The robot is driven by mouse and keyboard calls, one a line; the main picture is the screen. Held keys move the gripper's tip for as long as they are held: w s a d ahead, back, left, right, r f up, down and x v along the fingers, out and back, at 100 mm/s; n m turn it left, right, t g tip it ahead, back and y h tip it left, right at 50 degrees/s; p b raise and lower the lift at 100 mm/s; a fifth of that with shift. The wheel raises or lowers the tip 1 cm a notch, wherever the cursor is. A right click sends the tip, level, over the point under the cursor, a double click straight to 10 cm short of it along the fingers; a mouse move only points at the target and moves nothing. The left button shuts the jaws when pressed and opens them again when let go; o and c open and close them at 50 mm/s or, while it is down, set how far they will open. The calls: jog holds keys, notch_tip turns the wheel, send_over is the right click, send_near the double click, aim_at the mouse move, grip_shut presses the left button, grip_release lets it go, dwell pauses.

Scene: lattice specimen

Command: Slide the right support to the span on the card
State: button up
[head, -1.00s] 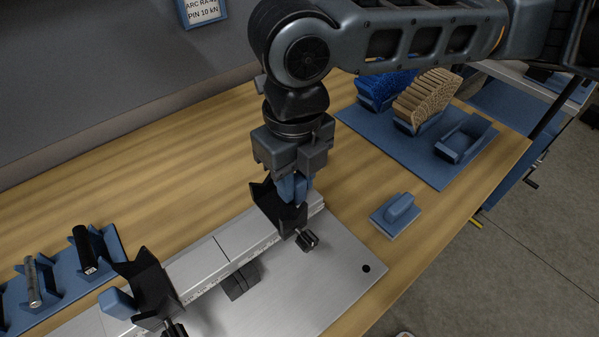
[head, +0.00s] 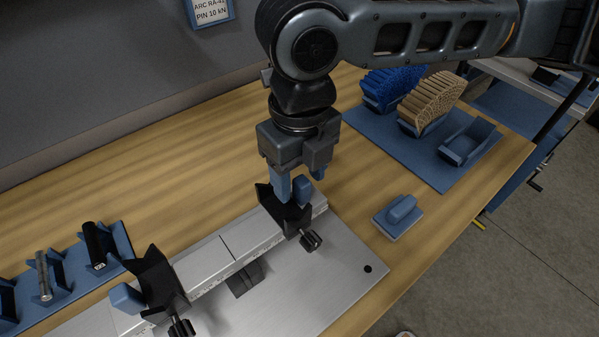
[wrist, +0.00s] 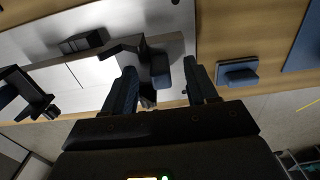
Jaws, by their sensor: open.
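The right support (head: 272,207) is a black V-shaped block with a blue tab (head: 302,190) and a black knob (head: 311,240). It stands near the right end of the silver rail (head: 226,262). My gripper (head: 297,187) is open just above it, with its blue fingers apart on either side of the tab. In the wrist view the tab (wrist: 160,72) shows between the two fingers (wrist: 161,88), with gaps. The left support (head: 158,280) stands further left on the rail. The card (head: 210,10) on the wall is cut off at the top; "PIN 10 kN" is readable, no span is.
A blue rack (head: 68,283) with dark and grey pins lies left. A blue block (head: 398,215) sits on the table right of the metal plate (head: 330,262). A blue mat (head: 425,165) behind holds blue and tan lattice arcs and an empty blue cradle (head: 468,142).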

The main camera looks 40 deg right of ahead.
aim_at(300, 179)
jog(key=shift+r+p, duration=1.35)
jog(key=shift+r, duration=0.95)
notch_tip(300, 179, up, 8)
jog(key=b, duration=0.1)
jog(key=shift+f, duration=0.15)
dwell(1.0)
